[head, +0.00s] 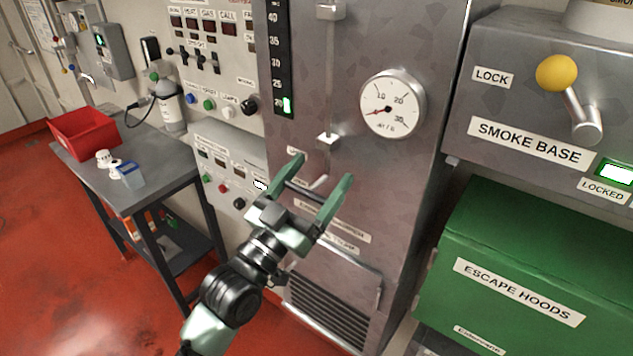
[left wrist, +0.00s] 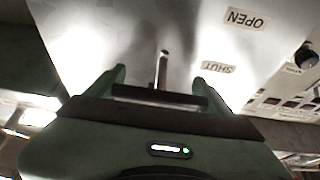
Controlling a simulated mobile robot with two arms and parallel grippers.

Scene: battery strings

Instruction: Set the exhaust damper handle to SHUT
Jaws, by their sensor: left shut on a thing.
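The damper handle (head: 304,192) is on the grey metal cabinet front, below the round gauge. It appears as a dark crossbar on a short bright stem, and its stem (left wrist: 162,70) also shows in the left wrist view. My left gripper (head: 322,169) is shut on the crossbar, with one finger at each end. In the left wrist view, the OPEN label (left wrist: 246,19) and SHUT label (left wrist: 218,68) appear upside down, to the right of the stem. The SHUT label is the one nearer my gripper. My right gripper is not in view.
The round gauge (head: 392,104) and a vertical scale (head: 281,60) are above. A green escape hood box (head: 540,255) and smoke base lever (head: 573,95) are to the right. A table (head: 160,165) with a red bin (head: 82,133) stands at the left. Red floor is open at lower left.

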